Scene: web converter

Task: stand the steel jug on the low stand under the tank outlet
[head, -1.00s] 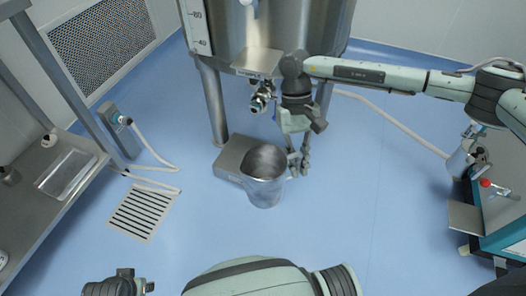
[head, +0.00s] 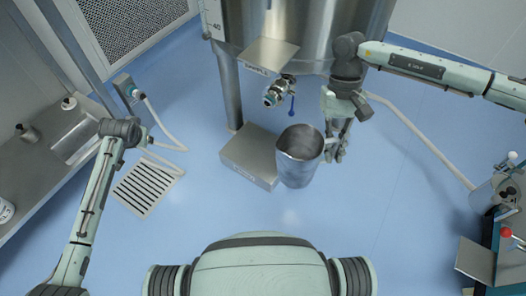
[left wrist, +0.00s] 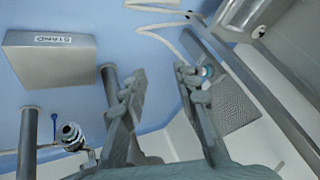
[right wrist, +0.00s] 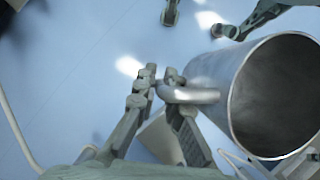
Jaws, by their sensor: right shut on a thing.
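The steel jug (head: 297,172) is upright, just right of the low stand (head: 240,157) in the head view, overlapping its right edge. I cannot tell its height above the floor. My right gripper (head: 338,148) is shut on the jug's handle. The right wrist view shows the gripper (right wrist: 160,82) on the handle, the jug wall (right wrist: 232,85) beside it and its open mouth. The tank outlet (head: 277,93) is above and behind the stand. My left gripper (left wrist: 155,82) is open and empty; the stand (left wrist: 50,75) and outlet (left wrist: 70,135) show there.
The steel tank (head: 300,30) stands on legs, one (head: 229,95) just behind the stand. A floor drain grate (head: 148,188) lies left. A steel bench (head: 40,165) is at far left, and a cart (head: 490,258) at far right. The floor in front is clear.

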